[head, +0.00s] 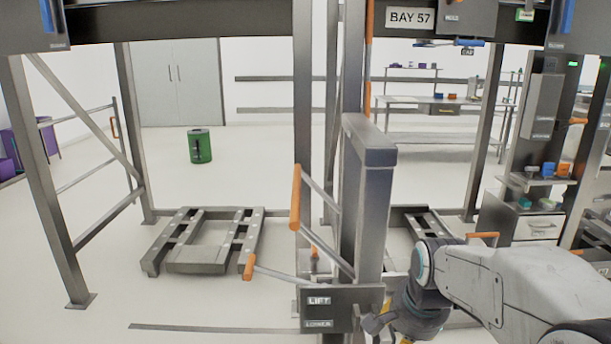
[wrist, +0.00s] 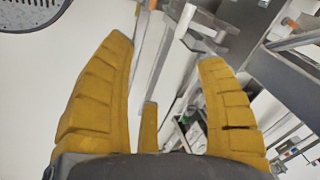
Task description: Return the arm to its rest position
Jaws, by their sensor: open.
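My arm reaches in from the lower right of the head view and bends down at its wrist. My gripper (head: 382,325) is low in that view, beside the right edge of the dark LIFT/LOWER panel (head: 342,309), and is partly cut off by the bottom edge. In the wrist view my gripper (wrist: 163,50) shows yellow fingers spread wide apart, with nothing between them. Grey metal bars and a white floor show beyond the fingertips. I cannot tell whether the gripper touches the panel.
Levers with orange handles (head: 295,197) stand by a grey column (head: 367,200) left of my arm. A low metal cradle (head: 200,262) lies on the floor at left. A green bin (head: 199,146) stands farther back. Shelves with small items (head: 545,180) are at right.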

